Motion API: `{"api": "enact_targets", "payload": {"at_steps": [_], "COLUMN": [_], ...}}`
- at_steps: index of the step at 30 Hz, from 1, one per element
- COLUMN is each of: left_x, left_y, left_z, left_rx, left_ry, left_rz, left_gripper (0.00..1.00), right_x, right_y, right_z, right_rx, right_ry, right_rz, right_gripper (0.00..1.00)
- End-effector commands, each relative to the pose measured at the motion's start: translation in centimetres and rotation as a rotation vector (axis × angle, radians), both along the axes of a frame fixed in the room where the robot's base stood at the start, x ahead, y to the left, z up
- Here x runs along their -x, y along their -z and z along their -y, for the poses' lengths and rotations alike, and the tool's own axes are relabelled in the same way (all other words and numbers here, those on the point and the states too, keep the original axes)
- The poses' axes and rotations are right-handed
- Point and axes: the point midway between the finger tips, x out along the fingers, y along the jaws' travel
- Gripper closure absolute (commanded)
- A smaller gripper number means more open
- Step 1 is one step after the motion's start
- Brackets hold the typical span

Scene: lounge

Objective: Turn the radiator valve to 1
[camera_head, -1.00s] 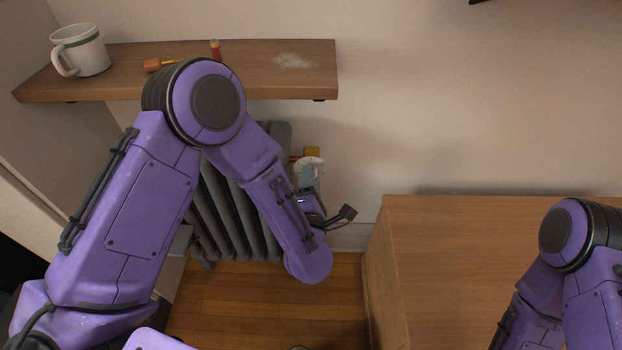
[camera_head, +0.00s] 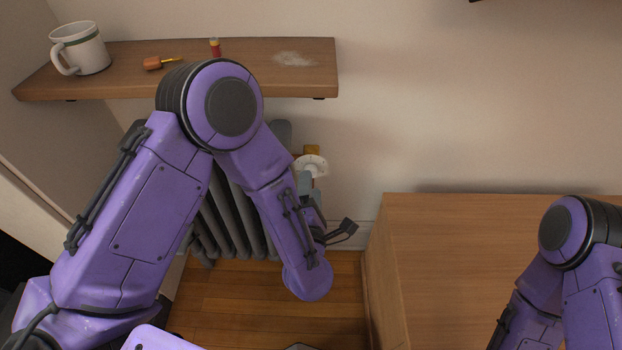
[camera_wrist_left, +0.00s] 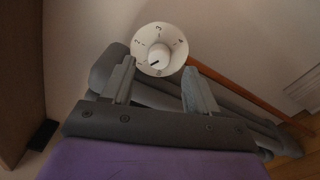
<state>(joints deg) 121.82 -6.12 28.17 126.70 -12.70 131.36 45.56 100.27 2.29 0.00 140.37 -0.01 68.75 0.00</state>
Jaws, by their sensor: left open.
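The radiator valve (camera_head: 313,166) is a white round dial on an orange-brown fitting beside the grey radiator. In the left wrist view the dial (camera_wrist_left: 148,38) shows numbers around its rim, with 3 near the top. Its raised centre knob (camera_wrist_left: 160,53) has a dark mark pointing to the lower left; I cannot read a number there. My left gripper (camera_wrist_left: 160,88) is open, its two grey fingers just below the dial in that view, with nothing between them. In the head view this gripper (camera_head: 306,184) is partly hidden by my forearm. My right gripper is out of view.
A wooden shelf (camera_head: 130,84) above the radiator (camera_head: 232,220) holds a mug (camera_head: 80,48), an orange-handled screwdriver (camera_head: 153,63) and a small red item (camera_head: 215,47). A wooden cabinet (camera_head: 450,260) stands right of the valve. Bare floor (camera_head: 220,310) lies between.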

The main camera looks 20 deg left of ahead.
Motion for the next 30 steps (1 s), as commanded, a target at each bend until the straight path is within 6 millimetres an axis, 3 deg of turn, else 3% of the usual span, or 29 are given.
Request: {"api": "enact_targets", "payload": {"at_steps": [6,10,27,30], "left_x": [4.9,6.5,6.9,6.7], "left_y": [-0.1,-0.1,0.0,0.5], "left_z": [1.5,1.9,2.0,2.9], "left_rx": [-0.003,0.000,-0.002,-0.097], "left_ry": [0.006,0.003,0.001,0.049], "left_rz": [-0.001,0.001,0.000,-0.052], "left_gripper": [0.41,0.41,0.41,0.41], "right_x": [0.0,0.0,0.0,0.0], "right_y": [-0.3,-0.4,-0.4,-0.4], "right_z": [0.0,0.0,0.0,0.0], "right_rx": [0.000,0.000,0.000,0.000], "right_ry": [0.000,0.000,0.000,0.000], "right_rz": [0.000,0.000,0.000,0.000], "right_gripper": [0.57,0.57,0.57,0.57]}}
